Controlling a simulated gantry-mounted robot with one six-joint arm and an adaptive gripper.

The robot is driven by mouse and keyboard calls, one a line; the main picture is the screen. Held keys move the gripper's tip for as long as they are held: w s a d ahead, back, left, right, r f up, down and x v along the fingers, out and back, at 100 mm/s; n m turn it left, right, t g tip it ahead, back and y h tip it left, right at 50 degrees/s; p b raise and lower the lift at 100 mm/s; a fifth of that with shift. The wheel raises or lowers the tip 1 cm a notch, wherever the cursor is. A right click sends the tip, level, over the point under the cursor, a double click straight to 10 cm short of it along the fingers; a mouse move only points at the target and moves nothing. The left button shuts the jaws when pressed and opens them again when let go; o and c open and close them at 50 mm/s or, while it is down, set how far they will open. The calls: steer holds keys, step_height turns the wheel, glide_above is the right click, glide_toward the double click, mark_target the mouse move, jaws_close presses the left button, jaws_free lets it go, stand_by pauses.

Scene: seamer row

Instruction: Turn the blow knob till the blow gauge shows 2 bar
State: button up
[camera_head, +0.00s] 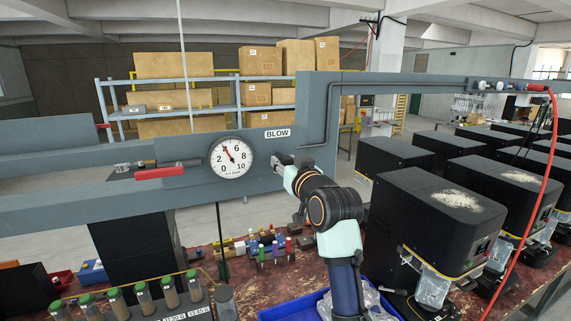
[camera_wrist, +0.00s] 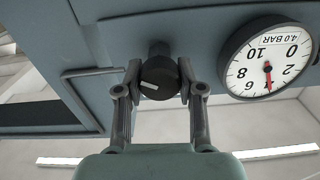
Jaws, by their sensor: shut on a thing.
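In the head view my gripper (camera_head: 281,162) reaches the grey beam right of the gauge and hides the knob.
A red-handled lever (camera_head: 160,172) is on the beam left of the gauge. Black machines (camera_head: 435,205) stand at the right on the bench, with a red hose (camera_head: 535,180) hanging in front. Coloured small parts (camera_head: 268,245) and a blue tray (camera_head: 285,309) lie below my arm.

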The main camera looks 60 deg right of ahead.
steer(key=shift+n, duration=0.3)
steer(key=n, duration=0.5)
steer(key=shift+n, duration=0.3)
steer(key=n, duration=0.5)
steer(key=shift+w+a+f, duration=0.1)
steer(key=shift+n, duration=0.4)
steer(key=o, duration=1.2)
steer(key=shift+c, duration=0.2)
